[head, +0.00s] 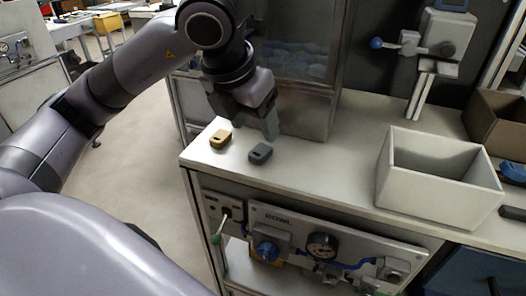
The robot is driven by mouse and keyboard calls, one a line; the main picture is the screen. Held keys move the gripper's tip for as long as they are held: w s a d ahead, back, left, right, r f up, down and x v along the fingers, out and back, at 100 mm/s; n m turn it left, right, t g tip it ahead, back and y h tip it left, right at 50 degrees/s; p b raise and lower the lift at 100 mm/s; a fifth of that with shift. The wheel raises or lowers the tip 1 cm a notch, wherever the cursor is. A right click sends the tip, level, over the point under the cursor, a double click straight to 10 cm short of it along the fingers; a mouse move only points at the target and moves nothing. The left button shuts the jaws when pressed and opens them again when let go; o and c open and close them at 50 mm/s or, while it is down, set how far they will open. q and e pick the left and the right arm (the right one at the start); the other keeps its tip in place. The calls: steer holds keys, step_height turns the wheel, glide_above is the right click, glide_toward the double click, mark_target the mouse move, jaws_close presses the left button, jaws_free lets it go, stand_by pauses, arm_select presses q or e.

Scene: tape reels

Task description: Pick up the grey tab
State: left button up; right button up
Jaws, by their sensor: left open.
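The grey tab (260,153) is a small dark grey block lying flat on the light worktop (322,172), near its front left part. A tan tab (220,139) of similar shape lies to its left, a short way apart. My left gripper (254,130) is open and points down just above and behind the grey tab. Its fingers hold nothing that I can see, and I cannot tell how high above the worktop they are. My right gripper is not in view.
A white open box (426,178) stands on the worktop to the right, with a brown box (497,122) behind it. A glass-fronted cabinet (294,92) stands at the back. A panel with a gauge (322,245) is below the front edge. The worktop between tabs and white box is clear.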

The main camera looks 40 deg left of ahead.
mark_target(264, 147)
arm_select(q)
steer(key=x, duration=0.5)
steer(key=shift+d+f, duration=0.25)
steer(key=shift+d, duration=0.05)
steer(key=shift+s, duration=0.1)
steer(key=shift+c, duration=0.3)
steer(key=c, duration=1.1)
